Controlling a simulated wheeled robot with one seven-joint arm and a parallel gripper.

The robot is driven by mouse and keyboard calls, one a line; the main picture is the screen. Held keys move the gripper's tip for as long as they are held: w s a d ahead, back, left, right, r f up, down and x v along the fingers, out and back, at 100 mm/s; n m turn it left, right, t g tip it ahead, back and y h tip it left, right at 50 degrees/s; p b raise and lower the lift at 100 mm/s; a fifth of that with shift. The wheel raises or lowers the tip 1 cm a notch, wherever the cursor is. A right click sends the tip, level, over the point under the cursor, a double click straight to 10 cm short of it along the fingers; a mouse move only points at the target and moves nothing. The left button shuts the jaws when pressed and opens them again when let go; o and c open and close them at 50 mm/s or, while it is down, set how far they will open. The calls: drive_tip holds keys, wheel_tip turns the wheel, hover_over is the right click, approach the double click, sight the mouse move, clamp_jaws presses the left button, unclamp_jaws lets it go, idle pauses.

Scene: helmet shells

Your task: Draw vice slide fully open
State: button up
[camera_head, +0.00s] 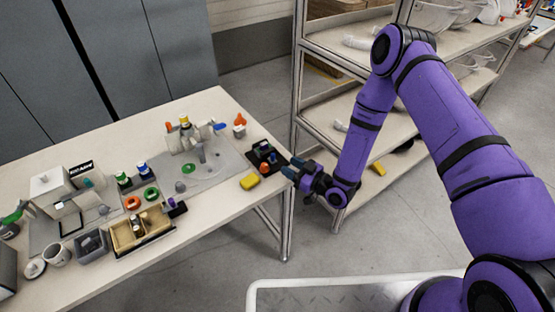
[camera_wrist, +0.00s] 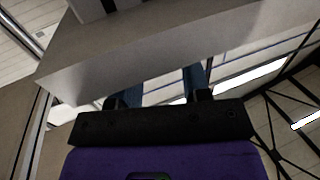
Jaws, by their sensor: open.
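A small black fixture (camera_head: 265,157) with orange and blue parts stands at the right end of the table; it may be the vice, but its slide is too small to make out. My gripper (camera_head: 289,178) is just off the table's right edge, to the right of and slightly nearer than this fixture, with its fingers pointing left toward the table. In the wrist view my gripper (camera_wrist: 162,85) shows two blue fingers set apart with nothing between them. The table's edge (camera_wrist: 130,50) crosses in front of the fingers. The fixture's slide is not recognisable in the wrist view.
A grey plate (camera_head: 208,180) with several small parts, a wooden box (camera_head: 142,230) and a white machine (camera_head: 52,190) stand further left. A metal shelf rack (camera_head: 297,90) rises behind my arm. The table's front right is clear.

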sight(277, 164)
drive_tip(key=shift+x, duration=2.95)
